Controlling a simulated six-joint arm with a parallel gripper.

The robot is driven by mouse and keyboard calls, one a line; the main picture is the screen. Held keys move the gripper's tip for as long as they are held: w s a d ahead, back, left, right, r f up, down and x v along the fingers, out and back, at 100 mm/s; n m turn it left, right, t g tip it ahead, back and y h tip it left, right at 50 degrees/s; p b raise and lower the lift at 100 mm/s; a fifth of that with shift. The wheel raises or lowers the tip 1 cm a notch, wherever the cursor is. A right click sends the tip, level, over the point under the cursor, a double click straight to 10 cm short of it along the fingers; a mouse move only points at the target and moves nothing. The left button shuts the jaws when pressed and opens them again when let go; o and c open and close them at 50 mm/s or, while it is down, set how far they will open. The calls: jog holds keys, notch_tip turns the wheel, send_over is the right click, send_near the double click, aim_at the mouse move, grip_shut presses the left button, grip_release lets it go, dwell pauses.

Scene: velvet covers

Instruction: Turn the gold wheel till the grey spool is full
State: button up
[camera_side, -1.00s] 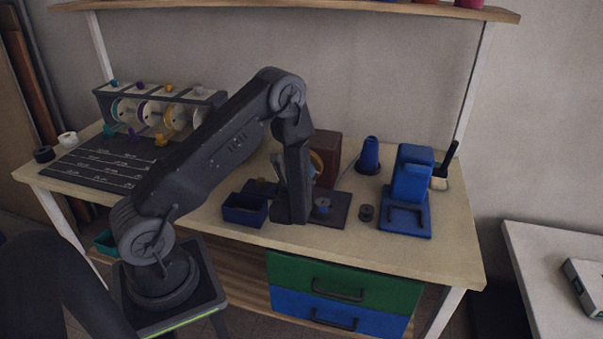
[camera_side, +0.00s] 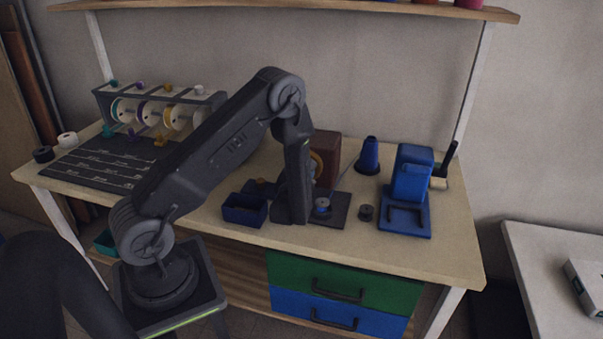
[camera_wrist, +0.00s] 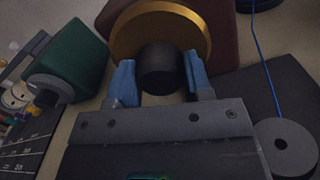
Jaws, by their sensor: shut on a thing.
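The gold wheel (camera_wrist: 185,25) stands upright on the front of a brown box (camera_side: 326,150). A dark round knob (camera_wrist: 160,70) sticks out from it in the wrist view. My gripper (camera_wrist: 160,78) has its two blue fingertips on either side of this knob and is shut on it. The grey spool (camera_wrist: 284,146) sits on a dark base plate at the right of the wrist view. My arm hides part of the wheel in the side view.
A dark blue tray (camera_side: 245,212) lies left of the base plate. A rack of ribbon spools (camera_side: 160,113) stands at the left. The table front right is clear.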

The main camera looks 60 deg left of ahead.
jog(key=m, duration=0.6)
jog(key=shift+m, duration=0.3)
dwell(0.4)
jog(key=o, duration=0.9)
jog(key=v, duration=1.4)
jog(key=shift+a+r, duration=0.1)
